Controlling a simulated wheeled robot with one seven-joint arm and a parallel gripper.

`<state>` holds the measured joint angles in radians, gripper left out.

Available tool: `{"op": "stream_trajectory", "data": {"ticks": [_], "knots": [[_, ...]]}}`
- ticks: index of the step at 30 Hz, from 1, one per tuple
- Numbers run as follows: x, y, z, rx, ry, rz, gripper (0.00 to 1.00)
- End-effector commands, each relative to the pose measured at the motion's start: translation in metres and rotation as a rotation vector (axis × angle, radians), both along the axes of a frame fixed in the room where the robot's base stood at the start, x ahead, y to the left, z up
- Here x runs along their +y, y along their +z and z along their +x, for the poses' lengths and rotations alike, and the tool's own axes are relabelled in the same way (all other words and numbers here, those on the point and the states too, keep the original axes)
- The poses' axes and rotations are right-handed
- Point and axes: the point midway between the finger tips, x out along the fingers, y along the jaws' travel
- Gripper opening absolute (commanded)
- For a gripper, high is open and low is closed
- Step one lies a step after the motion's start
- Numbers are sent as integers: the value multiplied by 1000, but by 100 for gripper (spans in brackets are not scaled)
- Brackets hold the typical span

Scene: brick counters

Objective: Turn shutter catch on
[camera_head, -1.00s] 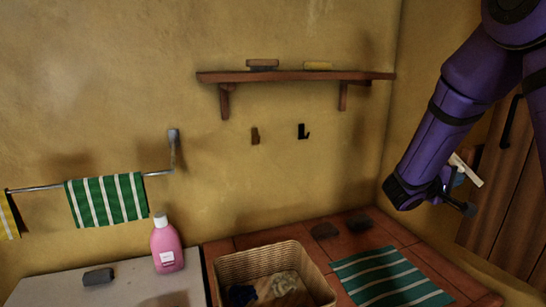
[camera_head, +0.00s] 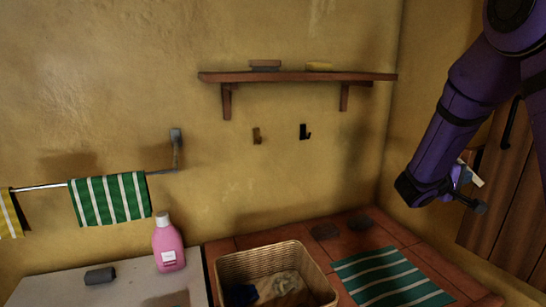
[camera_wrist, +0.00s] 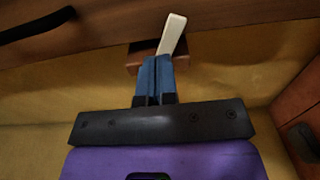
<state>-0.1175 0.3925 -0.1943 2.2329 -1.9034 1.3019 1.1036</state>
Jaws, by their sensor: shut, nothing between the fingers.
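The shutter catch shows in the wrist view as a small brown block with a pale lever (camera_wrist: 173,36) slanting up and to the right. My gripper (camera_wrist: 154,60) is shut and empty, its blue fingers together at the lever's lower end, overlapping the block in the picture; I cannot tell whether they touch. In the head view the pale lever (camera_head: 474,179) shows beside my gripper (camera_head: 466,173), near the left edge of the wooden shutter (camera_head: 505,200). The catch's base is mostly hidden there by my gripper.
A dark handle (camera_head: 511,123) is on the shutter. A wicker basket (camera_head: 318,272) and a green striped cloth (camera_head: 385,272) lie on the tiled counter below. A wooden shelf (camera_head: 300,77) and two hooks are on the back wall. A pink bottle (camera_head: 168,246) stands at left.

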Motion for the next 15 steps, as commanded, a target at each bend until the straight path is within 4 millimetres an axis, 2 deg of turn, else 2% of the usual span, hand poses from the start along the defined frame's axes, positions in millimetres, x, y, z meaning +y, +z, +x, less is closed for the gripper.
{"op": "stream_trajectory", "data": {"ticks": [1,15], "knots": [[-9,6,1,-13,-15,-8,0],[-10,11,0,-14,-14,-10,0]]}}
